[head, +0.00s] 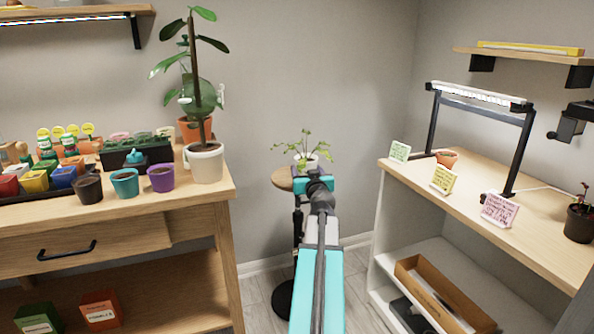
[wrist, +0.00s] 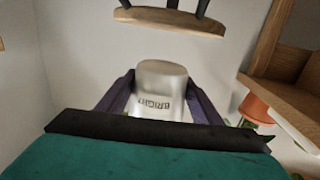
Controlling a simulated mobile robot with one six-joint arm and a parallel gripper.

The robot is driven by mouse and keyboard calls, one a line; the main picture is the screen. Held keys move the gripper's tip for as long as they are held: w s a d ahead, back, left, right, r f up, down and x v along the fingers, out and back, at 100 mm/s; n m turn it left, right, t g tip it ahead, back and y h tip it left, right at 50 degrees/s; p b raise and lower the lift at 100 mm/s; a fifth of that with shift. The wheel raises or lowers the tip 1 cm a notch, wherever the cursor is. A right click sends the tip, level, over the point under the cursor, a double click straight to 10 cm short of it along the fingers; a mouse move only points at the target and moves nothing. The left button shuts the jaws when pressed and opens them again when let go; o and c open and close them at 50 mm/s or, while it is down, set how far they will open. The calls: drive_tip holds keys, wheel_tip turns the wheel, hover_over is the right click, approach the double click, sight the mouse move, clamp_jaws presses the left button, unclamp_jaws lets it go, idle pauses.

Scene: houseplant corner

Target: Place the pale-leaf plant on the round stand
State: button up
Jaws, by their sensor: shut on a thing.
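The pale-leaf plant (head: 305,143) is in a white pot, which shows in the wrist view (wrist: 160,82) with a dark label printed on it, upside down there. My gripper (head: 314,172) is shut on this pot, with a dark finger on each side in the wrist view (wrist: 160,95). The round stand (head: 282,181) has a wooden top on a black pole, partly hidden behind my gripper and arm. In the wrist view the stand's top (wrist: 170,22) is apart from the pot, with wall showing between them.
A wooden table (head: 120,208) at left holds several pots, including a tall plant in a white pot (head: 205,163) near its right edge. A bench (head: 480,205) at right carries note cards and a lamp frame (head: 520,150). Bare wall surrounds the held plant.

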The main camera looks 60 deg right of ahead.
drive_tip(key=x, duration=1.2)
drive_tip(key=shift+w+a+f, duration=0.1)
drive_tip(key=shift+w+f, duration=0.15)
drive_tip(key=shift+w, duration=0.15)
drive_tip(key=shift+f+b, duration=0.6)
drive_tip(key=shift+f, duration=1.15)
drive_tip(key=shift+f, duration=0.15)
drive_tip(key=o, duration=1.3)
drive_tip(key=shift+r, duration=0.2)
